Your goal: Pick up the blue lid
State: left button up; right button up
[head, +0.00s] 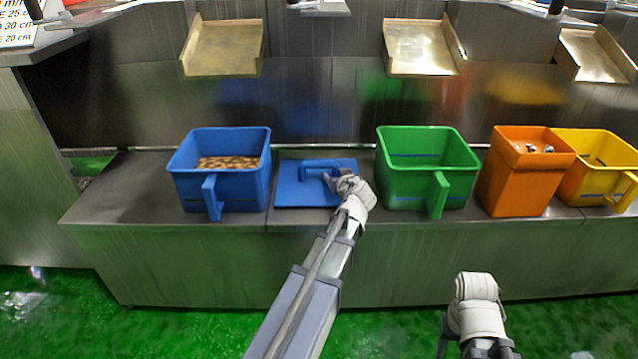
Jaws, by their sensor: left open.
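The blue lid (300,192) lies flat on the steel bench, between the blue bin and the green bin. A raised blue handle (320,164) stands on its top. My left gripper (331,180) is open at the right part of the lid, close to the right end of the handle. I cannot tell whether its fingers are around the handle or only beside it. My left wrist covers the lid's right front corner. Of my right arm, only a white joint shows low at the right; its gripper is not visible.
A blue bin (190,190) with brown pieces stands left of the lid. A green bin (405,190) stands right of it. Farther right are an orange bin (515,190) and a yellow bin (575,188). The steel bench (130,190) has free room at its left end.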

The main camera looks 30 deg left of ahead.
pick_arm(q)
jog(key=shift+c, duration=0.2)
grip_shut()
dwell(0.4)
